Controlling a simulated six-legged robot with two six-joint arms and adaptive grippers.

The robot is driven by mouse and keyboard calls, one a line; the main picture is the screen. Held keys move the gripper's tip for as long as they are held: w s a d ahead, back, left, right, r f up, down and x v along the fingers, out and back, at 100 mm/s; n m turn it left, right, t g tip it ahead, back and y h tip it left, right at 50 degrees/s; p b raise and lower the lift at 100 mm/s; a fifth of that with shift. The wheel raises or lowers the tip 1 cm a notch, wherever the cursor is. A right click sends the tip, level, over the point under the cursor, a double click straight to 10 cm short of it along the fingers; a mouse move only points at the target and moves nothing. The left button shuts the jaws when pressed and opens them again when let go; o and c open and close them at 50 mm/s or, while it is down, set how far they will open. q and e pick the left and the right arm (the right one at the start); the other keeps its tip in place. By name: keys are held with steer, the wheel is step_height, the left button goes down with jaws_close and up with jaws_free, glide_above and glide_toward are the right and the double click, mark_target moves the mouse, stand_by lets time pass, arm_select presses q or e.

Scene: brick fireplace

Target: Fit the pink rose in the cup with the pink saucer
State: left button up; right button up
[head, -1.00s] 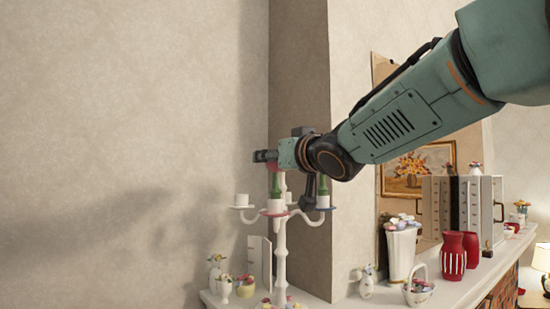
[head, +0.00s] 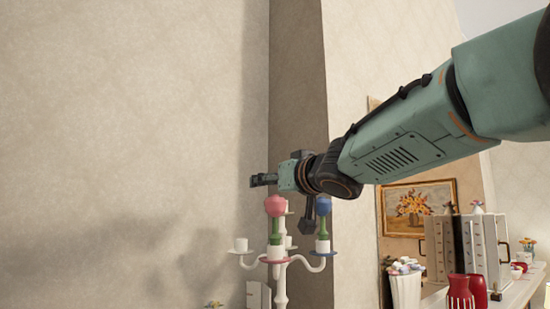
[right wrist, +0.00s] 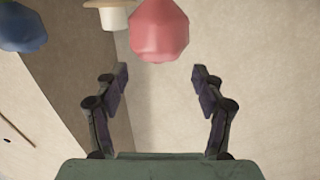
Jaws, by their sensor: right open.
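The pink rose (head: 276,206) stands upright on its green stem on a white candelabra (head: 281,291). Its stem goes down to the cup with the pink saucer (head: 274,260); how deep it sits cannot be told. My right gripper (head: 262,181) is just above the rose in the head view, apart from it. In the right wrist view the open fingers (right wrist: 160,80) have nothing between them, and the pink rose (right wrist: 158,30) shows beyond their tips. My left gripper is not in view.
A blue rose (head: 323,207) stands in the cup with the blue saucer (head: 322,252), close under my right wrist. An empty white cup (head: 241,245) is on the left branch. Red vases (head: 461,291) and cabinets (head: 480,248) stand on the mantel at right. The wall at left is bare.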

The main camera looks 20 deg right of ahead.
steer(key=shift+w+r, duration=0.15)
steer(key=shift+r, duration=2.8)
